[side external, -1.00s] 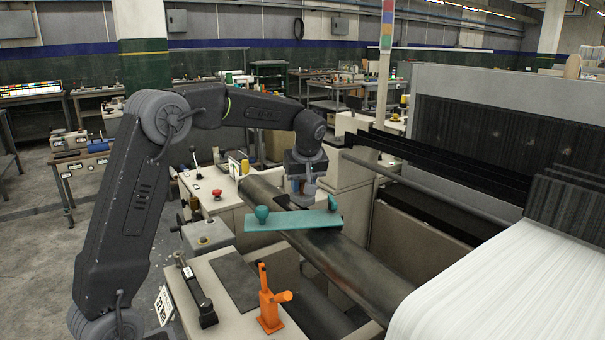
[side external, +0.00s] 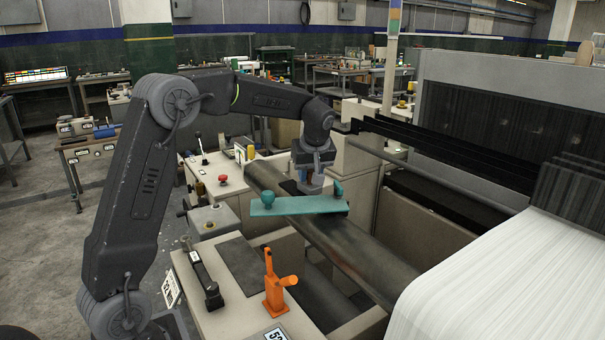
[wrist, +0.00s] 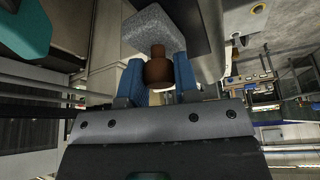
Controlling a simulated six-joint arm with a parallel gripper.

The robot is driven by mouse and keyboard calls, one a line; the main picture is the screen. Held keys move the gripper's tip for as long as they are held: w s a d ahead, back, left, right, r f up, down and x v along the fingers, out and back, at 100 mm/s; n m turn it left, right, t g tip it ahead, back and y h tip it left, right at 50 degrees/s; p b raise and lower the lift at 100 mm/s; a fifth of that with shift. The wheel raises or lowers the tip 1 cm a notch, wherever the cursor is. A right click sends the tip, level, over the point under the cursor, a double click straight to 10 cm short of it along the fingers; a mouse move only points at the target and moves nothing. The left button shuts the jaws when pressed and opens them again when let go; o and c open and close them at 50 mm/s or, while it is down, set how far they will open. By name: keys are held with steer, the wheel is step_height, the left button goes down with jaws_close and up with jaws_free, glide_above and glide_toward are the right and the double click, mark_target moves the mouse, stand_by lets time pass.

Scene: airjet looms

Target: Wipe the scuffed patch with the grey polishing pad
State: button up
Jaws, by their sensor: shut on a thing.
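My gripper (side external: 312,188) is shut on the brown knob (wrist: 157,68) of the grey polishing pad (wrist: 152,30). In the wrist view the blue fingers stand on both sides of the knob, and the speckled grey pad shows beyond it. In the side view the gripper points down over the dark roller (side external: 350,250), behind a teal plate. The pad is mostly hidden there, so I cannot tell whether it touches the roller. I cannot clearly make out the scuffed patch in either view.
The teal plate (side external: 300,207) with two upright knobs lies across the roller, close in front of my gripper. An orange lever (side external: 276,285) and a black-handled clamp (side external: 203,275) stand on the near ledge. White warp threads (side external: 490,280) spread at the right.

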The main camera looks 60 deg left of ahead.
steer(key=s, duration=0.4)
steer(key=shift+f, duration=0.1)
steer(key=shift+w, duration=1.85)
steer(key=shift+w+r, duration=0.2)
steer(key=shift+s+r, duration=0.1)
steer(key=shift+r, duration=3.85)
